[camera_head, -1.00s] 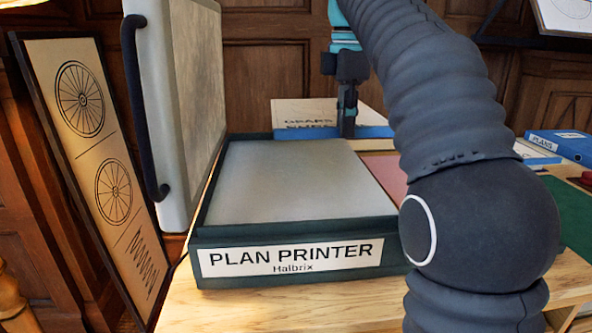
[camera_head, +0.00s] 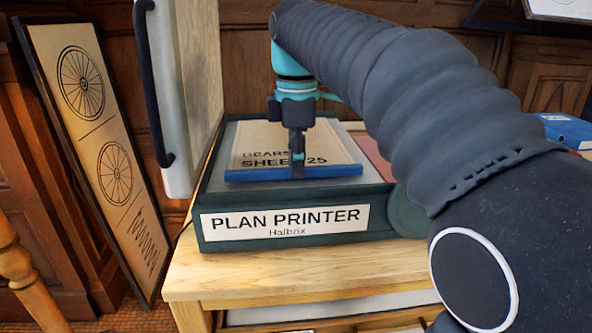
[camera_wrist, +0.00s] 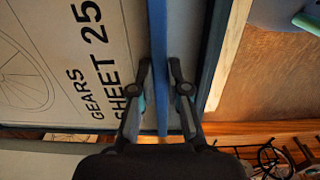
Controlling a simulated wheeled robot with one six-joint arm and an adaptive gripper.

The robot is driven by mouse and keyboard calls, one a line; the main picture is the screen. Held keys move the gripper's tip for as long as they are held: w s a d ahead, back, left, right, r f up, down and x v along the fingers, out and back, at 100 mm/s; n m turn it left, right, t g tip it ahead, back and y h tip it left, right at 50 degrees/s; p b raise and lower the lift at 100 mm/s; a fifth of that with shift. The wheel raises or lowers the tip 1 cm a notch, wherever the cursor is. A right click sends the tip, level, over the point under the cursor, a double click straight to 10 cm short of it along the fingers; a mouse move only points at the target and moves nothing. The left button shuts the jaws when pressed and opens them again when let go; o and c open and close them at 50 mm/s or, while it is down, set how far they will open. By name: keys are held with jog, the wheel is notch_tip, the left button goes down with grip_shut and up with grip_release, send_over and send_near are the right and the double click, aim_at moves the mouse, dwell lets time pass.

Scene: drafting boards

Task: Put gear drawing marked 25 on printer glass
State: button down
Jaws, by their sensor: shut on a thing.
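The gear drawing (camera_head: 258,146), marked "GEARS SHEET 25", lies over the glass (camera_head: 218,172) of the plan printer (camera_head: 300,240). It has a blue strip (camera_head: 250,174) along its near edge. My gripper (camera_head: 298,172) points down and is shut on this strip. In the wrist view the fingers (camera_wrist: 162,95) stand on either side of the blue strip (camera_wrist: 158,40), and the sheet (camera_wrist: 60,60) shows part of a wheel drawing. I cannot tell whether the sheet touches the glass. The printer lid (camera_head: 190,90) stands open at the left.
A framed wheel drawing (camera_head: 105,150) leans at the left. A blue binder (camera_head: 565,130) lies at the far right. A reddish sheet (camera_head: 375,155) is right of the printer, partly behind my arm. The wooden table (camera_head: 300,270) is bare in front of the printer.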

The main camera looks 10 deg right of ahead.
jog(key=shift+f, duration=0.75)
jog(key=c, duration=1.2)
grip_release()
jog(key=shift+o, duration=0.2)
jog(key=shift+r, duration=3.8)
jog(key=shift+s, duration=0.1)
